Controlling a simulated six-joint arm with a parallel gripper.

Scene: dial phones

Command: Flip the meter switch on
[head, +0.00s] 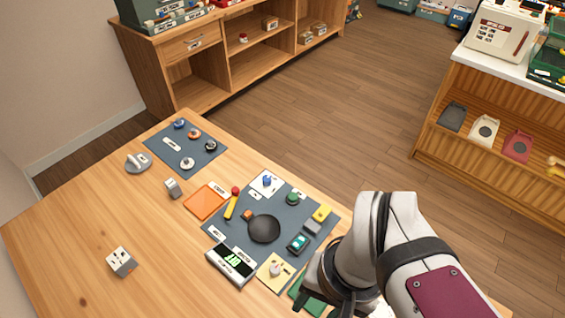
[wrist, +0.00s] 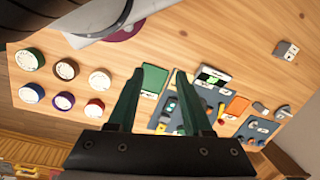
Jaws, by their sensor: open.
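A meter with a lit green digital display (head: 232,262) sits at the near edge of the grey-blue mat (head: 240,245) in the head view; it also shows in the wrist view (wrist: 211,79). A pale yellow card (head: 268,284) with a whitish knob or switch (head: 275,269) lies just right of the meter. I cannot tell which small part is the meter switch, nor its position. My gripper (wrist: 160,74) is open and empty, its two dark green fingers spread above the table. In the head view it is at the lower right, partly hidden by my arm, near a green card (head: 310,303).
The mat carries a black round disc (head: 264,229), a red-and-yellow lever (head: 232,204) and several small controls. An orange square (head: 205,203) and a second mat (head: 183,160) lie farther left. Several round dials (wrist: 66,69) stand to the left in the wrist view. The table's left side is mostly clear.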

